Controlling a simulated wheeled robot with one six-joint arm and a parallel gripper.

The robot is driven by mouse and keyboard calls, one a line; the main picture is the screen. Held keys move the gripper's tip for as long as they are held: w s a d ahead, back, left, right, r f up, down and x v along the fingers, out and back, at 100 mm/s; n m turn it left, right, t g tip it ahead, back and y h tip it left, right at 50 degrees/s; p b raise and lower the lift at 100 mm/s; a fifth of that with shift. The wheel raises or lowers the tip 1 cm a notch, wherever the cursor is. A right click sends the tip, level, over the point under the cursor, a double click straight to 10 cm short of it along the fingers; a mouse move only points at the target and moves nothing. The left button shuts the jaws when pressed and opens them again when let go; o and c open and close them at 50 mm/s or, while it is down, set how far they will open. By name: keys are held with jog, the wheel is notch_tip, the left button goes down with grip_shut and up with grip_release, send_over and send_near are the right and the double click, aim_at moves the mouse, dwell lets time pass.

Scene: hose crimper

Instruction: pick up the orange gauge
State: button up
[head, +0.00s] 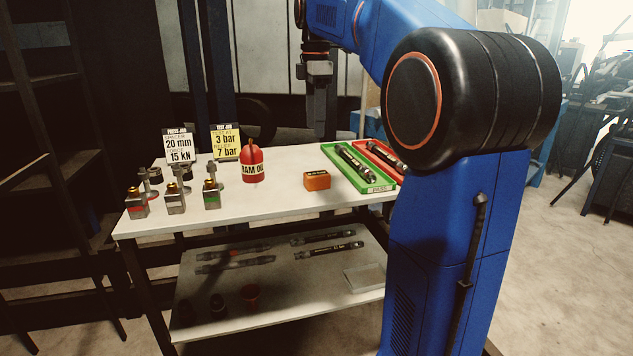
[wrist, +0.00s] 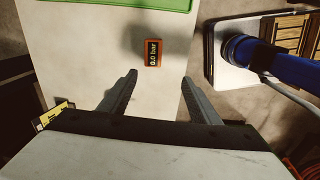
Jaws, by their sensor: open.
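The orange gauge (head: 317,180) is a small box lying on the white table, between the red oil can and the green tray in the head view. In the wrist view the gauge (wrist: 153,53) shows a dark face reading "0.0 bar". My gripper (wrist: 158,75) is open, its two fingers spread wide, with nothing between them. The gauge appears just beyond the fingertips, roughly centred between them. In the head view my gripper (head: 320,108) hangs above the back of the table, clear of the gauge; its fingertips are hard to make out there.
A green tray (head: 375,189) and a red tray (head: 393,172) hold dark cylinders at the table's right. A red oil can (head: 252,162), two sign cards and several metal fittings (head: 175,203) stand to the left. The white tabletop (head: 270,205) is bare in front of the gauge.

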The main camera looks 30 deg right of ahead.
aim_at(317, 173)
jog(key=shift+n, duration=0.5)
jog(key=f, duration=0.5)
jog(key=w+d+f, duration=0.1)
jog(key=f, duration=0.5)
jog(key=w+f, duration=0.1)
jog(key=f, duration=0.4)
jog(key=shift+d+f, duration=0.25)
jog(key=shift+d, duration=0.15)
jog(key=c, duration=1.4)
